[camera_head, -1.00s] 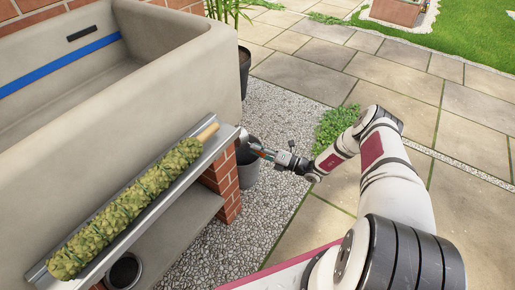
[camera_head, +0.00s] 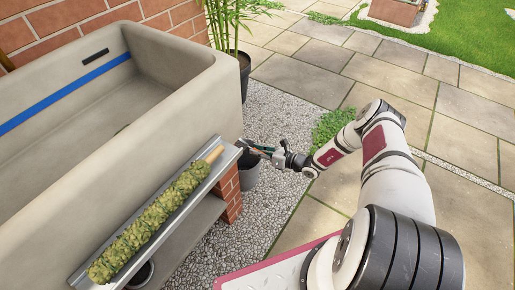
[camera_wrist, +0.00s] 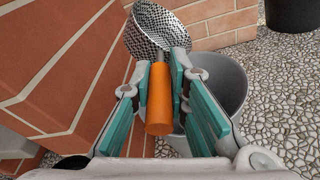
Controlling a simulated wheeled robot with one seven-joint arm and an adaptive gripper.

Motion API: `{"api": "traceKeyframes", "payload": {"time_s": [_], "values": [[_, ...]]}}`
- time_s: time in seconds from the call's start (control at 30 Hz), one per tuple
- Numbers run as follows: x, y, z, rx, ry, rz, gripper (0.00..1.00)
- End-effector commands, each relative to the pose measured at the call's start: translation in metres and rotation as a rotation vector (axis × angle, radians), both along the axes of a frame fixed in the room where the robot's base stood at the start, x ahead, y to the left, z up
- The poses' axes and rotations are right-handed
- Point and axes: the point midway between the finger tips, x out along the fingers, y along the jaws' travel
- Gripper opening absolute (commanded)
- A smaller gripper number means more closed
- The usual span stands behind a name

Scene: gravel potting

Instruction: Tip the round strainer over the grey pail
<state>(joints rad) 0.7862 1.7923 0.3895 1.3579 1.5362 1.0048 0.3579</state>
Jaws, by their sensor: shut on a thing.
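The round strainer has a perforated metal bowl (camera_wrist: 152,30) and an orange handle (camera_wrist: 160,100). My gripper (camera_wrist: 168,85) is shut around the handle, which lies between its teal finger pads. The bowl is beyond the fingertips and I see no gravel in it. The grey pail (camera_wrist: 232,80) stands below and behind the right finger, partly hidden by the gripper. In the head view the pail (camera_head: 249,174) is on the gravel beside the brick pier, with my gripper (camera_head: 262,149) just above it. The strainer is too small to make out there.
A brick pier (camera_head: 230,190) stands close left of the pail. Above it is a stone trough (camera_head: 190,95) with a metal ledge (camera_head: 226,158) bearing a green roll (camera_head: 160,215). A dark plant pot (camera_wrist: 292,14) stands behind.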

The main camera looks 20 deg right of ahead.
Motion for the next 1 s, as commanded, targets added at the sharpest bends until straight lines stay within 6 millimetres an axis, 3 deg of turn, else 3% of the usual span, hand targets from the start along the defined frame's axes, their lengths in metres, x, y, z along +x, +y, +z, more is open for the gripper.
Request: {"api": "traceKeyframes", "payload": {"time_s": [0.37, 1.0], "values": [[0.0, 0.0, 0.008, -0.128, -0.066, -0.002, 0.0], [-0.001, 0.001, 0.025, -0.499, -0.251, 0.0, 0.0]]}}
